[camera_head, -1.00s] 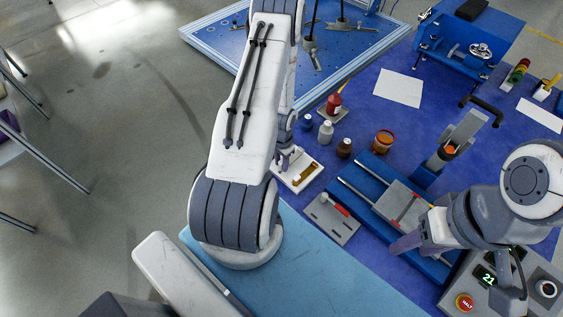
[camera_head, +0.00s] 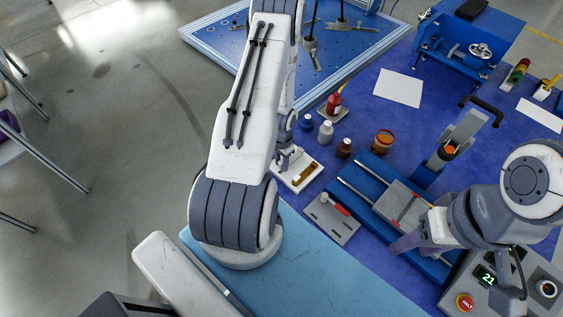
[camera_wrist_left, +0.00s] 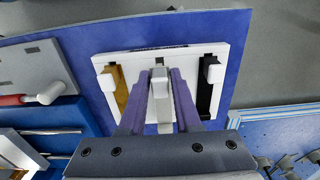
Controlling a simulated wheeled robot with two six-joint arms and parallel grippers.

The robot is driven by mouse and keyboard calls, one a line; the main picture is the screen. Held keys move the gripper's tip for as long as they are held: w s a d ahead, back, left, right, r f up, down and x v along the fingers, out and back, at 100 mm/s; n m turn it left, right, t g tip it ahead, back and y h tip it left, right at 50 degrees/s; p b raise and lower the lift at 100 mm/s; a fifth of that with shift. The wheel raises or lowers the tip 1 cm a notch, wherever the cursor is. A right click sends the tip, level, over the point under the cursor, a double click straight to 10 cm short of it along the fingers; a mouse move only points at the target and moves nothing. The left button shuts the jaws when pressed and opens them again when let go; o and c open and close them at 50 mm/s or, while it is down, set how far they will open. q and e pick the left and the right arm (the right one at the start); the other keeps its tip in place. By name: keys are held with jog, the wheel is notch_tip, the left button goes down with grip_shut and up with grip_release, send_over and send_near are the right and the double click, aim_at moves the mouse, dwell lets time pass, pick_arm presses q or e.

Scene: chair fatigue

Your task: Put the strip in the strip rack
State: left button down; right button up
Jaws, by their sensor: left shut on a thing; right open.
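The strip rack is a white plate (camera_wrist_left: 146,62) with white blocks; it also shows in the head view (camera_head: 291,184). A brass strip (camera_wrist_left: 121,90) lies on its left side and a black strip (camera_wrist_left: 204,98) on its right side in the left wrist view. My left gripper (camera_wrist_left: 161,76), with purple fingers, is over the middle of the rack, shut on a pale grey strip (camera_wrist_left: 160,108). Whether this strip touches the rack is unclear. In the head view my left gripper (camera_head: 286,158) is partly hidden by my arm. My right gripper (camera_head: 402,244) is open over the blue fixture.
A grey plate with a red-handled tool (camera_head: 331,218) lies close to the rack. A blue fixture with rails (camera_head: 375,180) is to its right. Small bottles (camera_head: 326,131) and an orange jar (camera_head: 383,140) stand behind. A control box (camera_head: 488,285) sits at lower right.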

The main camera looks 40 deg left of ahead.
pick_arm(q)
jog(key=shift+f+b, duration=1.1)
jog(key=shift+b, duration=0.05)
jog(key=c, duration=0.5)
grip_release()
notch_tip(320, 180, up, 11)
jog(key=p, duration=1)
jog(key=shift+f, duration=0.2)
